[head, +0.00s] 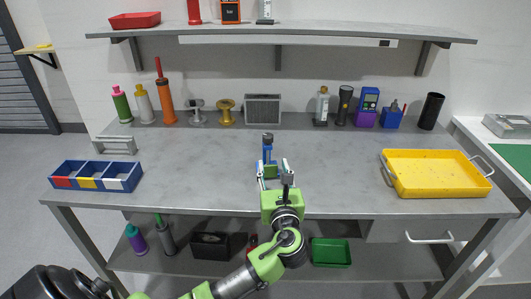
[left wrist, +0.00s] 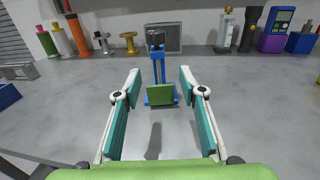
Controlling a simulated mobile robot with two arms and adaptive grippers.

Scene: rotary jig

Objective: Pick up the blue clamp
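The blue clamp (head: 267,153) stands upright on the grey table near its middle, with a dark knob on top and a green block at its front. It also shows in the left wrist view (left wrist: 157,72), straight ahead between the fingers. My left gripper (head: 273,174) is open and empty, coming from the front edge of the table. In the left wrist view its two fingers (left wrist: 159,82) are spread to either side of the clamp, with gaps visible on both sides. The clamp appears to stand just beyond the fingertips. My right gripper is not in view.
A yellow tray (head: 437,192) lies at the right and a blue compartment bin (head: 64,171) at the left. Bottles, spools and tools line the back, with a grey speaker-like box (head: 262,109) behind the clamp. A shelf (head: 330,34) hangs above. The table around the clamp is clear.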

